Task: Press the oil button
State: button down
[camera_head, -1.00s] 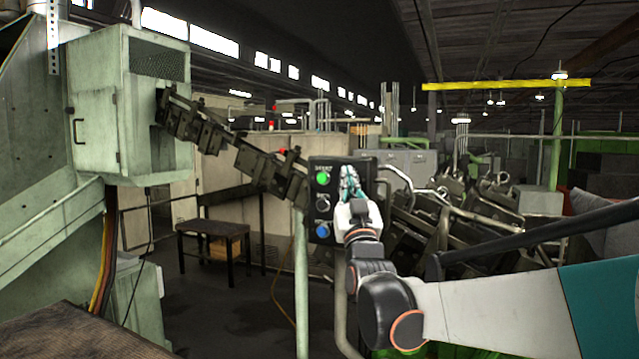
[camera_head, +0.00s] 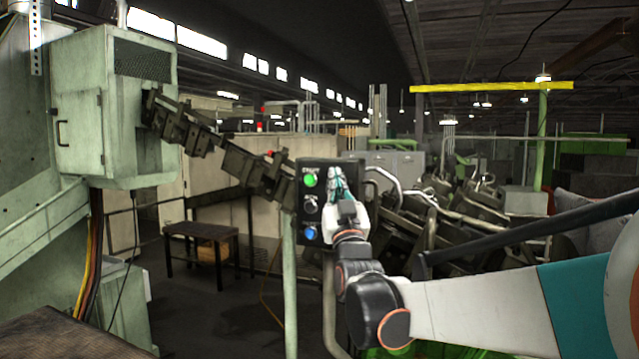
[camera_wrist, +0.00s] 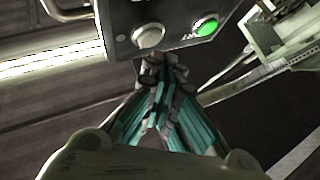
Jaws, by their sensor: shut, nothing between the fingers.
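A dark control box (camera_head: 318,245) on a green post carries a column of buttons. A lit green button (camera_head: 310,180) is at the top, a dark one (camera_head: 311,204) in the middle and a blue one (camera_head: 310,233) at the bottom. I cannot read which label says oil. My gripper (camera_head: 335,172) is shut and empty, with its teal fingers just right of the buttons. In the wrist view, the closed fingertips (camera_wrist: 165,62) are just below the box edge, near a grey button (camera_wrist: 148,37) and the green button (camera_wrist: 205,26). The blue button is not visible there.
A pale green machine cabinet (camera_head: 115,110) stands at the left, with a dark linked chute (camera_head: 215,145) running from it towards the control box. A small table (camera_head: 200,230) stands behind. Cluttered dark machinery (camera_head: 450,220) and bent pipes fill the right.

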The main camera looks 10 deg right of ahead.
jog(key=shift+w, duration=0.1)
dwell(0.5)
jog(key=shift+w+d, duration=0.25)
jog(key=shift+w, duration=0.05)
jog(key=shift+w+d, duration=0.25)
jog(key=shift+w, duration=0.05)
dwell(0.9)
dwell(0.3)
jog(key=shift+s+a, duration=0.5)
jog(key=shift+s, duration=0.2)
